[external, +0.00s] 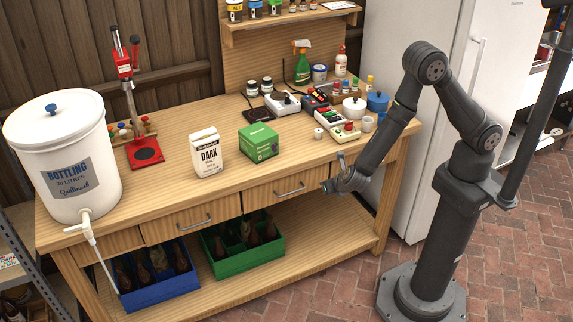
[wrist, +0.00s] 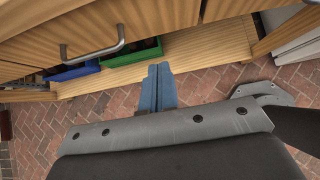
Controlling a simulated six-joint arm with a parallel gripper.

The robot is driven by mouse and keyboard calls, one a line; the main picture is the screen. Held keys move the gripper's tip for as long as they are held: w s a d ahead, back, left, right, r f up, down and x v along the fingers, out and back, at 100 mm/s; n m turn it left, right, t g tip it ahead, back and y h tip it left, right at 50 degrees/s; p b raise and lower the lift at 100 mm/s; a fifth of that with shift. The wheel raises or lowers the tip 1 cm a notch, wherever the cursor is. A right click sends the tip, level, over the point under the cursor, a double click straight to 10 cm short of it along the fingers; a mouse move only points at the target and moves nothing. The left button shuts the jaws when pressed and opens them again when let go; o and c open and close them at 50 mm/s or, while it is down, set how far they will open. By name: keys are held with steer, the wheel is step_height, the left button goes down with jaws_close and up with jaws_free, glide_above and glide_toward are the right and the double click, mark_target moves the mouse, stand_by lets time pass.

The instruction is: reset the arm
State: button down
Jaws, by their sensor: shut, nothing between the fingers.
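My gripper (external: 328,186) is in front of the workbench's front edge in the external view, near the right drawer and its handle. In the wrist view my gripper (wrist: 158,70) shows as two blue-grey fingers pressed together, with nothing between them. The fingers point toward the bench's lower shelf (wrist: 190,45), with brick floor around them. The gripper touches nothing that I can see.
The bench top (external: 225,190) carries a white bottling bucket (external: 62,150), a red capper (external: 145,152), a white DARK packet (external: 206,155) and a green box (external: 259,143). Blue (external: 160,291) and green (external: 243,262) bottle crates stand on the lower shelf. A white fridge (external: 415,130) stands behind.

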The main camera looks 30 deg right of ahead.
steer(key=shift+w+f, duration=0.65)
steer(key=shift+w, duration=0.55)
steer(key=shift+w+f, duration=0.6)
steer(key=shift+w, duration=0.6)
steer(key=shift+w+f, duration=0.65)
steer(key=shift+w, duration=0.55)
